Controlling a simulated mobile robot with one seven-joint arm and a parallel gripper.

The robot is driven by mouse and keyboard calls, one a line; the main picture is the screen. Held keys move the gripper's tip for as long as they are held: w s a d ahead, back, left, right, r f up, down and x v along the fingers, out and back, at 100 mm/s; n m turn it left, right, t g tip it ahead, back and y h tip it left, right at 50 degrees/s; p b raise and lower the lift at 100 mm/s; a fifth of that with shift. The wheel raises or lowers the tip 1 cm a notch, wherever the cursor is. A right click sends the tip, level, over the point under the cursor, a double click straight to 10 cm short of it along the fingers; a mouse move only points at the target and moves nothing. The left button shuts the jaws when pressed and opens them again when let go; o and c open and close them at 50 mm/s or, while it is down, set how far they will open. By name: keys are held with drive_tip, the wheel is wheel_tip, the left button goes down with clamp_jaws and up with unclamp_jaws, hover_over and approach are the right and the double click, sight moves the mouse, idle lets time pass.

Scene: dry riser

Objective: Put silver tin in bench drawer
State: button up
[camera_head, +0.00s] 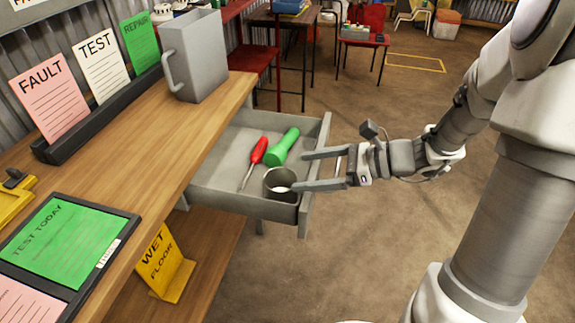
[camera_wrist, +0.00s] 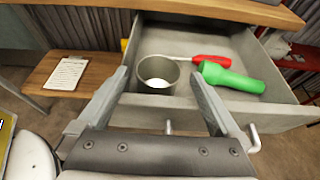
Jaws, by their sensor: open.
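The silver tin (camera_head: 280,184) stands upright inside the open bench drawer (camera_head: 228,201), in its front corner. The tin is open at the top, with something white at its bottom. It also shows in the wrist view (camera_wrist: 157,75), between and beyond my fingertips. My gripper (camera_head: 303,171) is open, its two fingers reaching over the drawer's front edge. The fingers are apart from each other and do not appear to grip the tin. The drawer also shows in the wrist view (camera_wrist: 205,42).
A red screwdriver (camera_head: 258,151) and a green torch-like object (camera_head: 286,146) lie in the drawer beyond the tin. A grey jug (camera_head: 195,55) stands on the wooden bench (camera_head: 150,135). A yellow wet floor sign (camera_head: 164,265) is on the lower shelf. The floor right of the drawer is clear.

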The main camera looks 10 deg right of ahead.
drive_tip(key=p+v, duration=0.1)
drive_tip(key=v, duration=0.4)
drive_tip(key=shift+d, duration=0.1)
idle(0.3)
